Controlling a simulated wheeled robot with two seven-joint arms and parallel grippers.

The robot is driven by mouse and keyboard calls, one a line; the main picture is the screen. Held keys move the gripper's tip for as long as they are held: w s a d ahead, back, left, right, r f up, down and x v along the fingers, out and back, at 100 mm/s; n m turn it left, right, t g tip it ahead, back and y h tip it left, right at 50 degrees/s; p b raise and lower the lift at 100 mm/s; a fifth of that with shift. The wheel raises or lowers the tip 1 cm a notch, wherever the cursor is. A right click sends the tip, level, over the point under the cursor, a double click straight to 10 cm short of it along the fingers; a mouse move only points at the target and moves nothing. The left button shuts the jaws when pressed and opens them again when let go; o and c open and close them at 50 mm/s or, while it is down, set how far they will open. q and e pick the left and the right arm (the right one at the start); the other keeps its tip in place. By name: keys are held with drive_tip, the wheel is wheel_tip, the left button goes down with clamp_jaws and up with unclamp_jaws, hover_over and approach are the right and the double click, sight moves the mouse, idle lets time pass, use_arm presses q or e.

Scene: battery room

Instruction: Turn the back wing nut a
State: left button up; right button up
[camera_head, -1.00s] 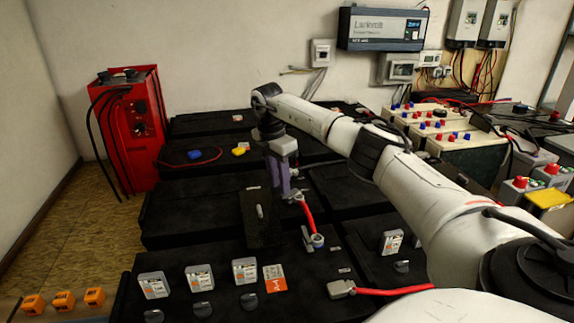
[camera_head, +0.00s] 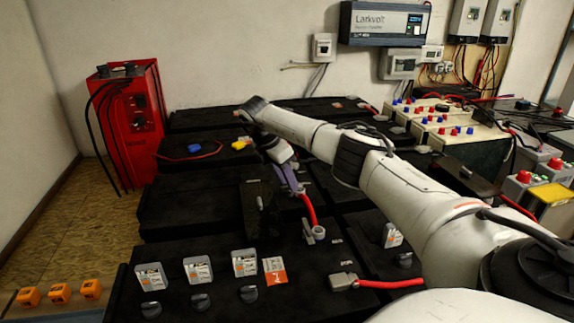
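A short red cable (camera_head: 309,208) runs between two terminals on the black batteries in the middle. Its front end has a grey terminal fitting (camera_head: 318,233). Its back end lies at the fingertips of my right gripper (camera_head: 298,189), and the back wing nut cannot be made out there. The gripper comes down tilted, with purple-grey fingers pointing down and to the right. The gap between the fingers is too small to read, so I cannot tell whether they grip anything. My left gripper is not in view.
A dark upright block (camera_head: 258,210) stands just left of the gripper. Another red cable (camera_head: 392,284) lies at the front right. Several labelled white items (camera_head: 198,269) line the front battery. A red charger (camera_head: 128,125) stands at the left, and a battery with blue and red caps (camera_head: 440,122) at the right.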

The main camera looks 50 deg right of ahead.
drive_tip(key=shift+f, duration=0.2)
drive_tip(key=shift+c, duration=0.3)
clamp_jaws()
